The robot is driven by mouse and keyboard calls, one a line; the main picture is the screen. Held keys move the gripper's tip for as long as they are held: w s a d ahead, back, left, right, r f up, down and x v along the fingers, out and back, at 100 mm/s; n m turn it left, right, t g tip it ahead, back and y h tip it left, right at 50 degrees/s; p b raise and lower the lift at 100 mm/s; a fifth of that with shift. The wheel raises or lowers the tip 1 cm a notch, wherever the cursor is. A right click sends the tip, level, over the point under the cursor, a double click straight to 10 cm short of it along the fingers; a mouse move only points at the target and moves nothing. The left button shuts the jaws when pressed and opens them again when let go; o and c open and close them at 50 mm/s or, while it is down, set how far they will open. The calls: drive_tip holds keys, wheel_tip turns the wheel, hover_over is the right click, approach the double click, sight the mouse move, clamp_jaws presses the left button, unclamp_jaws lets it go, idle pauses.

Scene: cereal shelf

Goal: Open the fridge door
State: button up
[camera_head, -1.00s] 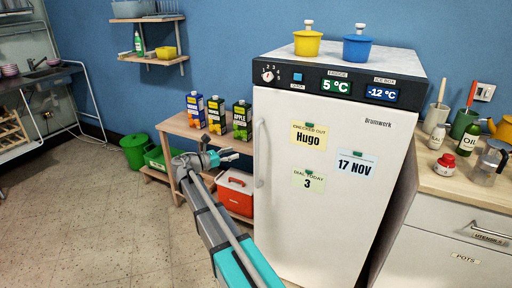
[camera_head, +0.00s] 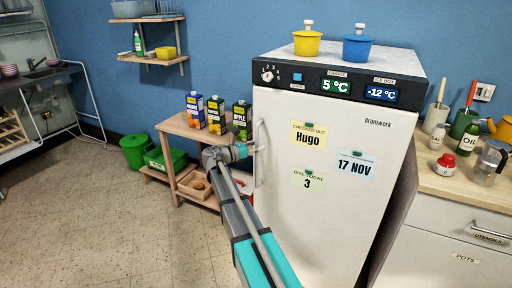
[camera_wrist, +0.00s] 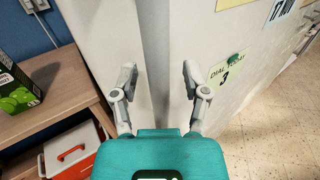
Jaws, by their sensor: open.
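The white fridge (camera_head: 340,220) stands at centre right with its door shut. Its pale vertical handle (camera_head: 260,165) is on the door's left side. My gripper (camera_head: 250,149) is at the handle's height, close to it. In the wrist view my gripper (camera_wrist: 159,78) is open, one finger on each side of a grey vertical strip running along the fridge's left front edge. I cannot tell whether this strip is the handle or the door edge, nor whether the fingers touch it.
A wooden side table (camera_head: 174,126) with several juice cartons (camera_head: 216,114) stands left of the fridge. A counter (camera_head: 450,181) is on the right. Yellow (camera_head: 307,43) and blue (camera_head: 356,48) pots stand on the fridge. Floor at left is clear.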

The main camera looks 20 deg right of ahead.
drive_tip(key=shift+c, duration=0.2)
clamp_jaws()
drive_tip(key=shift+a, duration=0.15)
drive_tip(key=shift+s, duration=0.15)
